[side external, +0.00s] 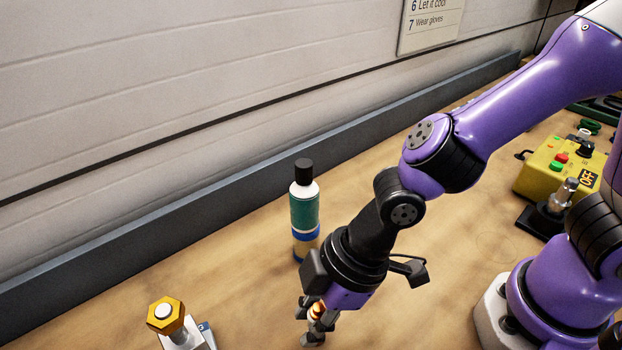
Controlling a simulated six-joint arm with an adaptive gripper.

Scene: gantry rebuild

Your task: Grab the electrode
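My gripper (314,322) points down near the bottom middle of the side external view, low over the wooden bench. Its fingers are small and partly overlap, so I cannot tell whether they are open or shut. A small orange, glowing patch (317,309) shows among the fingers; I cannot tell whether it is a held thing or part of the gripper. I cannot clearly make out which thing is the electrode. A gold hexagonal head on a silver post (166,314) stands at the bottom left, apart from my gripper.
A green, white and blue bottle with a black cap (304,208) stands upright just behind my gripper. A yellow control box (542,178) and a metal piece on a black base (540,222) are at the right. A grey ledge (140,248) runs along the wall.

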